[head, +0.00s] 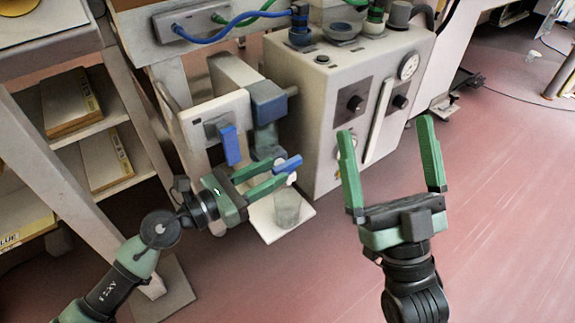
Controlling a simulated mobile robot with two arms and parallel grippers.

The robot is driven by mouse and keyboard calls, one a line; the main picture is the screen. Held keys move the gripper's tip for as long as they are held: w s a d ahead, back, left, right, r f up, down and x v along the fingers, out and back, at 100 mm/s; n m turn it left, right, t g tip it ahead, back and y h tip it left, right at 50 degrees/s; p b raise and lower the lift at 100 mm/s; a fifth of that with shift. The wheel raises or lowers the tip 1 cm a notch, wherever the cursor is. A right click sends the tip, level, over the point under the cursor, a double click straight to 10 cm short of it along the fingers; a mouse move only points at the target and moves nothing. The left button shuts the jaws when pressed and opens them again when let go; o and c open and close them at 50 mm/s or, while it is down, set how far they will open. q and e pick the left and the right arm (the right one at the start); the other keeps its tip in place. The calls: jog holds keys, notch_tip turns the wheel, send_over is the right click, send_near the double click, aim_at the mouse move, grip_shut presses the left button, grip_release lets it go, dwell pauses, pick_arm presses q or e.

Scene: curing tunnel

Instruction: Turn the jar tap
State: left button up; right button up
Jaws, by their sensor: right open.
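A blue tap lever (289,165) sits on a small grey-blue tap body below the white and blue housing, at the middle of the head view. My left gripper (279,172) reaches in from the left, its two green fingers apart and their tips at the lever. Whether the fingers press on the lever cannot be told. A translucent grey jar (287,208) stands upright on a small white tray below the tap. My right gripper (390,150) is open and empty, in front of the machine's right side.
A white machine (318,90) with dark knobs, a gauge and hoses stands behind the tap. A second blue lever (230,145) hangs on the housing to the left. Shelves with boxes (70,102) stand at left. The red floor (490,220) at right is clear.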

aim_at(288, 163)
pick_arm(q)
jog(key=x, duration=0.5)
jog(key=shift+w, duration=0.1)
pick_arm(e)
jog(key=shift+w+a+f+g+h, duration=0.1)
jog(key=shift+w+f+g+h, duration=0.2)
jog(key=shift+w+f, duration=0.25)
pick_arm(q)
jog(key=shift+f, duration=0.1)
grip_shut()
